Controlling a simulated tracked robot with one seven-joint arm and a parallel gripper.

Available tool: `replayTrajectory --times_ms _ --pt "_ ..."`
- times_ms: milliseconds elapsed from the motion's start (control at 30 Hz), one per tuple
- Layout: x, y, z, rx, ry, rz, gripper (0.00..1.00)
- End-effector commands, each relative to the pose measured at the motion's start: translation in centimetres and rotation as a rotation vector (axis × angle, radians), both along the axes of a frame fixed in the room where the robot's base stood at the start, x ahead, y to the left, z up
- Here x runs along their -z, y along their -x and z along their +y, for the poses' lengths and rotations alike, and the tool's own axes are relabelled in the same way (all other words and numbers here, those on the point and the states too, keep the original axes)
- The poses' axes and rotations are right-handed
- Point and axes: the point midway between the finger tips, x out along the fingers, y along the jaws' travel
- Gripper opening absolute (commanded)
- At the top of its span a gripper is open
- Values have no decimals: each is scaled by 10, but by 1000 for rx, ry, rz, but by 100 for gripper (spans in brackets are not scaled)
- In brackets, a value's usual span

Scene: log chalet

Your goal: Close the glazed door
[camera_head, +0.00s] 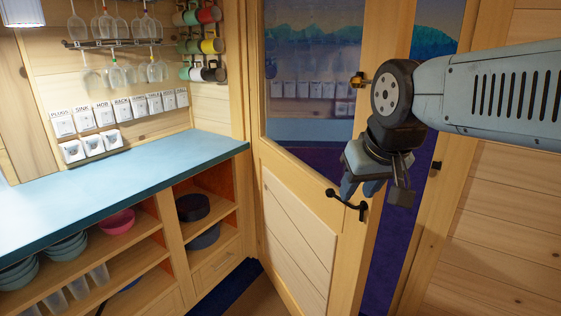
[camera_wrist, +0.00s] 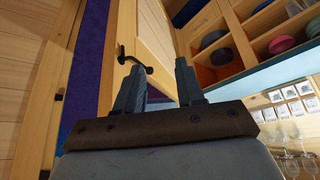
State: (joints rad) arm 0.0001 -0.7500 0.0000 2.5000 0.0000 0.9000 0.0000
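The glazed door (camera_head: 303,240) is wooden, with a pane of glass above and a pale panel below. It stands ajar, with a dark purple gap between its right edge and the door post (camera_head: 439,190). A dark lever handle (camera_head: 347,207) sits on its right side. My gripper (camera_head: 373,190) is just above and right of the handle and hides part of the door edge. In the wrist view, my gripper (camera_wrist: 160,78) has its two fingers apart with nothing between them. The handle (camera_wrist: 135,62) shows beyond the left finger; I cannot tell whether they touch.
A blue-topped counter (camera_head: 120,180) with open shelves of bowls stands left of the door. Mugs (camera_head: 200,42) and glasses hang above it. A brass fitting (camera_head: 358,80) is on the door edge. Log wall (camera_head: 510,210) lies to the right.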

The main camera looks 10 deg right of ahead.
Motion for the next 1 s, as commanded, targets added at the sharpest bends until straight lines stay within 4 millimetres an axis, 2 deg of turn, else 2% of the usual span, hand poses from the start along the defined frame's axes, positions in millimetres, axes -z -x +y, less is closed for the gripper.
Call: replayTrajectory --times_ms 33,167,400,767,1000 --pt "0 0 0 0 0 0 34" --pt "1 -3 -1 -25 28 24 22" --pt "15 -24 -10 -206 243 200 0" --pt "30 -74 -24 -560 638 518 0" --pt "36 -118 -23 -793 895 722 0"
